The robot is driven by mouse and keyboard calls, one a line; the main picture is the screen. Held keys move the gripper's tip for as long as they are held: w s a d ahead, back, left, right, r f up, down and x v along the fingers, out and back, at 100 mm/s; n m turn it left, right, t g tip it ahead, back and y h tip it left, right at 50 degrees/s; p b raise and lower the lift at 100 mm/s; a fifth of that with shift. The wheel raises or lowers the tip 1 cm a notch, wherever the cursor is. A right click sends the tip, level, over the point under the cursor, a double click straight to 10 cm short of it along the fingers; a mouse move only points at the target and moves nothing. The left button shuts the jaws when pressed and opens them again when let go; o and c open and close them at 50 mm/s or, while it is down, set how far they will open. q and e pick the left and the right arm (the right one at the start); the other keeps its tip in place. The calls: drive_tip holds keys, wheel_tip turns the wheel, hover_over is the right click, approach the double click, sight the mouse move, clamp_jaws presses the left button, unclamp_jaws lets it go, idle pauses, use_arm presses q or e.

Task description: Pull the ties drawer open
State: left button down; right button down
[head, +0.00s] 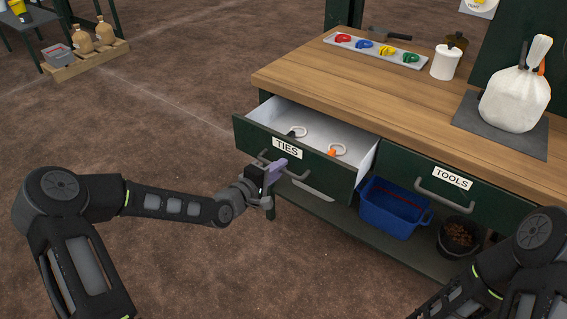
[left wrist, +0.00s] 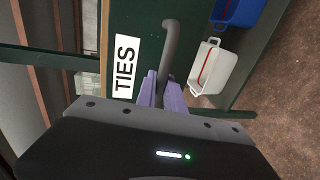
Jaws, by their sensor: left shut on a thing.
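The ties drawer (head: 290,152) is a dark green drawer with a white TIES label, pulled out from the wooden-topped bench. Inside its pale tray lie a black tie (head: 297,132) and an orange tie (head: 337,150), each with a whitish loop. My left gripper (head: 275,169) is at the drawer front, its purple fingers shut on the grey bar handle (head: 297,175). In the left wrist view the fingers close around the handle (left wrist: 170,45) beside the TIES label (left wrist: 125,66). My right arm shows at the lower right, but its gripper is out of view.
The tools drawer (head: 440,188) beside it is shut. A blue bin (head: 394,208) and a dark bucket (head: 459,236) stand on the shelf below. The bench top (head: 330,80) holds a tray of coloured clips (head: 376,50), a white canister (head: 446,62) and a white bag (head: 515,95).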

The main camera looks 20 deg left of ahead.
use_arm(q)
drive_tip(key=f+p+v, duration=0.1)
drive_tip(key=p+v, duration=0.1)
drive_tip(key=v, duration=0.6)
drive_tip(key=shift+s+f, duration=0.15)
drive_tip(key=shift+f, duration=0.1)
drive_tip(key=c, duration=1.5)
unclamp_jaws()
drive_tip(key=shift+o, duration=0.2)
drive_tip(key=p+v, duration=0.1)
drive_tip(key=v, duration=0.6)
drive_tip(key=shift+s, duration=0.35)
